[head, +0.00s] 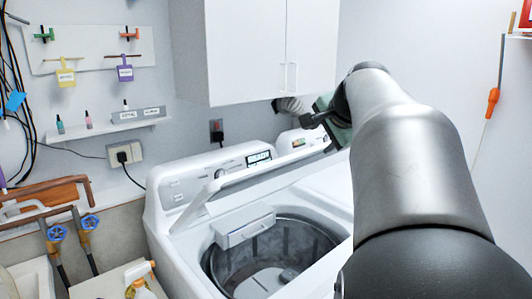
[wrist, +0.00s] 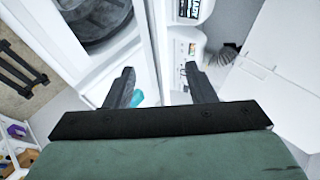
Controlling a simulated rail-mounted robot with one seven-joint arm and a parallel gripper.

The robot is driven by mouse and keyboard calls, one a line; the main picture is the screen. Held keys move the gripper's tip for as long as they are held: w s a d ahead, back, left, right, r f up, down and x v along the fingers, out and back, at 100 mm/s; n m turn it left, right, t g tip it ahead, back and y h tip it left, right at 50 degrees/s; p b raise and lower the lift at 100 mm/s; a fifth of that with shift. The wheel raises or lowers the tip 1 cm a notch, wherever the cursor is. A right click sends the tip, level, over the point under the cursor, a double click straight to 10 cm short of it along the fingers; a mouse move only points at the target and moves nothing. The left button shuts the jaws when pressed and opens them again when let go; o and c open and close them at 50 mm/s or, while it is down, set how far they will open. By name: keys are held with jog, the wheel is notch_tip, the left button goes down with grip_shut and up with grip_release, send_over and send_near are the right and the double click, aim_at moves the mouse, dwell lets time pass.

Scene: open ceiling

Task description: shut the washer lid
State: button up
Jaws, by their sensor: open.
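The white washer (head: 165,225) stands in the middle of the head view with its round drum (head: 275,255) uncovered. Its lid (head: 255,172) is raised and seen nearly edge-on, slanting up to the right in front of the control panel. In the wrist view the drum (wrist: 95,20) shows at the upper left. My gripper (head: 312,118) is above the right end of the lid, partly hidden by my arm. In the wrist view my gripper (wrist: 162,82) is open with white surfaces below its fingers. I cannot tell whether it touches the lid.
A wall cabinet (head: 255,50) hangs above the washer, close to my arm. A second white machine (head: 300,140) stands to the right, with a grey hose (head: 290,105) behind. A spray bottle (head: 140,285) and blue-handled valves (head: 90,221) are at the lower left.

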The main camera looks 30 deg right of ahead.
aim_at(309, 153)
jog(key=p+x, duration=0.2)
jog(key=x, duration=1.2)
jog(key=shift+w+d+f, duration=0.2)
jog(key=shift+w+f, duration=0.05)
jog(key=shift+f, duration=0.05)
grip_shut()
jog(key=shift+f, duration=0.1)
